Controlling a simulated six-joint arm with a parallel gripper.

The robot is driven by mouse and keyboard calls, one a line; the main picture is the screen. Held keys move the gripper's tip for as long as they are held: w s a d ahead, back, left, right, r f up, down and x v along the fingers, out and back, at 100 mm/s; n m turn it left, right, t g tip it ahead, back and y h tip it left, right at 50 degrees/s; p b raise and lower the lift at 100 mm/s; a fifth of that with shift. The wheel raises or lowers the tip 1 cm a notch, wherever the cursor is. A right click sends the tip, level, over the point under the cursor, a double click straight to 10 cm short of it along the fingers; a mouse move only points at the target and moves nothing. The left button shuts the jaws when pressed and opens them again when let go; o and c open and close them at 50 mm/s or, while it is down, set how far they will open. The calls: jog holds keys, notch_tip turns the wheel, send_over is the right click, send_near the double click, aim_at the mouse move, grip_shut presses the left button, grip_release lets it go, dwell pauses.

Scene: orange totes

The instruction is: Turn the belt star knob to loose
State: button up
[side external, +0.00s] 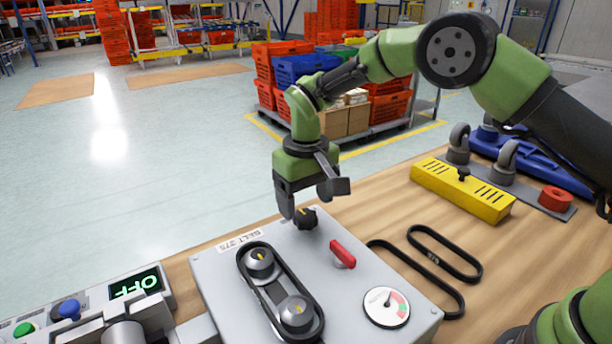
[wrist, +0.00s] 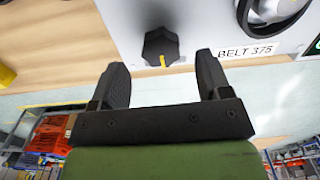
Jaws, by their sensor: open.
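The belt star knob (side external: 306,218) is a black lobed knob with a yellow mark, on the top of the grey belt unit (side external: 215,285) near its far edge. In the wrist view the star knob (wrist: 160,47) sits ahead of my fingertips, about midway between them, with its yellow mark toward my gripper. My gripper (side external: 308,203) is open and empty, just above and beside the knob in the side view. In the wrist view my gripper's fingers (wrist: 162,75) are spread wide. I cannot tell whether either finger touches the knob. Any loose or tight marking is not readable.
On the unit are a belt over two pulleys (side external: 280,288), a red lever (side external: 343,254) and a gauge (side external: 386,307). Spare belts (side external: 440,262) and a yellow block (side external: 462,188) lie on the wooden table (side external: 385,215).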

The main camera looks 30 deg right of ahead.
notch_tip(320, 180, up, 7)
dwell(0.3)
jog(key=shift+r, duration=0.1)
notch_tip(320, 180, up, 7)
jog(key=t, duration=0.1)
send_over(306, 215)
jog(key=s+d, duration=0.2)
jog(key=s, duration=0.1)
jog(key=s+d+r+m+t+y, duration=0.1)
jog(key=s+d+r+m+t, duration=0.15)
jog(key=s+r, duration=0.4)
jog(key=s+d+m+t, duration=0.1)
jog(key=s+d+t, duration=0.1)
jog(key=s, duration=0.6)
jog(key=s+d+f+t+y, duration=0.1)
jog(key=s, duration=0.7)
jog(key=shift+d+m+t, duration=0.35)
